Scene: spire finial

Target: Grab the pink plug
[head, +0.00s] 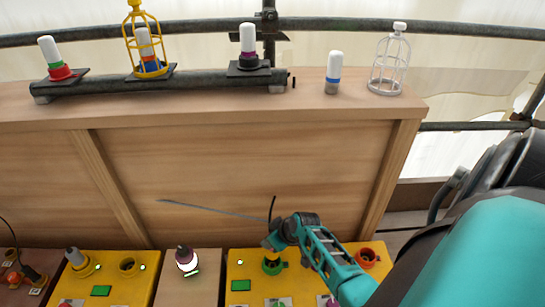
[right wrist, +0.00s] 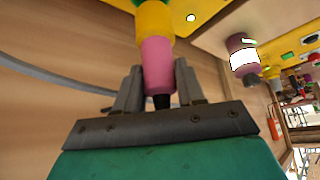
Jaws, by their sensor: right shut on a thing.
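The pink plug (right wrist: 158,58) shows in the right wrist view, with a yellow part beyond it and a black end toward the palm. My right gripper (right wrist: 157,80) has its two fingers around the pink body, shut on it. In the head view my right gripper (head: 279,238) is low in the centre, just above a green ring-shaped socket (head: 272,266) on a yellow box. It hides the pink body there; a thin black cable rises beside it. I cannot tell whether the plug sits in the socket. My left gripper is not in view.
A yellow box (head: 237,270) carries the green socket and an orange-red one (head: 366,258). A white-and-dark plug (head: 186,258) stands on a wooden block. A wooden panel (head: 240,175) rises behind, with a caged yellow lamp (head: 147,50), a white cage (head: 389,70) and white-topped plugs above.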

